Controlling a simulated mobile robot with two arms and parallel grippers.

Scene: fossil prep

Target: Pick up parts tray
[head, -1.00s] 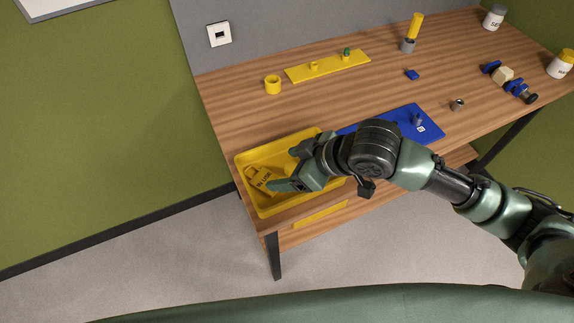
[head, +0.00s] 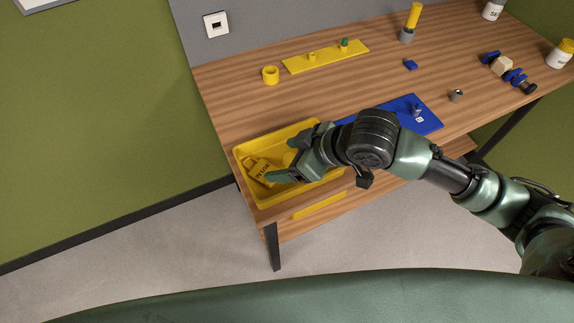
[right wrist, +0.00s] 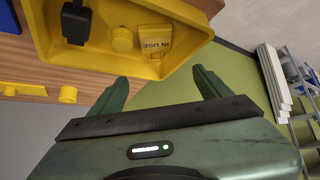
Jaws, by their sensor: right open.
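The parts tray is a yellow open box (head: 243,187) at the near left corner of the table. It holds a yellow tag reading "IN USE" (head: 259,170). My right gripper (head: 290,160) is over the tray's near part, with its fingers spread and nothing between them. The right wrist view shows the tray (right wrist: 120,62) beyond the open fingertips (right wrist: 160,84), with the tag (right wrist: 155,42), a round yellow part (right wrist: 122,39) and a dark part (right wrist: 76,22) in it. The gripper and forearm hide the tray's right side in the head view. My left gripper is not in view.
A blue mat (head: 425,122) lies right of the tray, partly behind my arm. Behind are a yellow ring (head: 270,76) and a yellow strip (head: 325,58) with small parts. Blue and tan parts (head: 502,65) lie at the right. The middle of the table is mostly clear.

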